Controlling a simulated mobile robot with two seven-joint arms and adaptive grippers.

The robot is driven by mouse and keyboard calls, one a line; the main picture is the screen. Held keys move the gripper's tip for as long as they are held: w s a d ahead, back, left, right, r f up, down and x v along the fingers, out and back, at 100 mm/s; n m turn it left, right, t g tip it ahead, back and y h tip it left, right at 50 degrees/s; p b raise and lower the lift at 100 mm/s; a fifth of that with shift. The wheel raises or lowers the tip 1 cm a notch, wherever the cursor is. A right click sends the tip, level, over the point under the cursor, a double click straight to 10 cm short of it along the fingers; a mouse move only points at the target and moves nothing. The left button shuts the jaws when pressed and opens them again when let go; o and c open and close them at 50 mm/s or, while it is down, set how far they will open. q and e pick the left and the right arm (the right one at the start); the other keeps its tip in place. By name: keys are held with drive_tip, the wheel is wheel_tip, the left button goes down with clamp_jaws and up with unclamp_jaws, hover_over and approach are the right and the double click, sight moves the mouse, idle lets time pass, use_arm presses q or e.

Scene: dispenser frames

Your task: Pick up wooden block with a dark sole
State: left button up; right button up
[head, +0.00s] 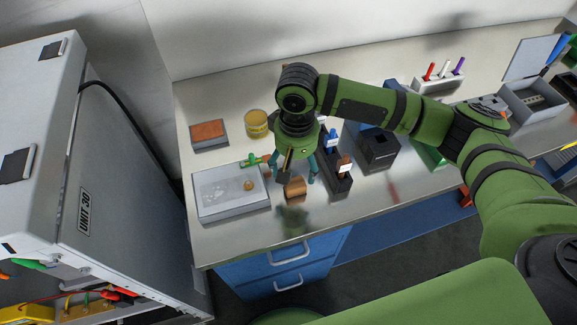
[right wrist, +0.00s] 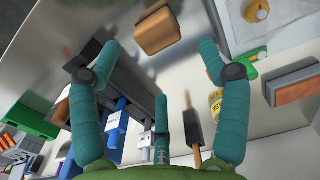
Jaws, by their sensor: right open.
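A brown wooden block (head: 295,187) sits on the light bench top, just right of a shallow grey tray. It also shows in the right wrist view (right wrist: 157,30), at the top centre. My left gripper is not in view.
A box with an orange-brown top (head: 209,130) and a yellow tub (head: 257,123) stand behind. A dark holder (head: 338,184) with upright handled tools stands close right of the block. The bench's front edge is near.

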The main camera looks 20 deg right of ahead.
sight(295, 183)
drive_tip(key=shift+w+f, duration=0.1)
drive_tip(key=shift+f, duration=0.2)
drive_tip(key=f, duration=0.1)
drive_tip(key=s+f+p, duration=0.1)
drive_tip(key=shift+s+f, duration=0.1)
drive_tip(key=shift+f, duration=0.2)
wheel_tip(295, 183, down, 2)
drive_tip(key=shift+s+a+f+p, duration=0.1)
drive_tip(key=shift+f+p, duration=0.15)
drive_tip(key=shift+p, duration=0.3)
drive_tip(key=shift+f, duration=0.6)
drive_tip(key=c, duration=1.3)
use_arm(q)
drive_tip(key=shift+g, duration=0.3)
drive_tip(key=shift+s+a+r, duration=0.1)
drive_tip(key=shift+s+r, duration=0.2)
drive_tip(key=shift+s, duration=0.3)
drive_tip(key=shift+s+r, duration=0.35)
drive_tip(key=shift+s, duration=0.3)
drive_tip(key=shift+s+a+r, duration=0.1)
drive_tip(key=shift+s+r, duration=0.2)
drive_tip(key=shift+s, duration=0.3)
use_arm(e)
drive_tip(key=shift+r, duration=0.15)
drive_tip(key=shift+c, duration=0.4)
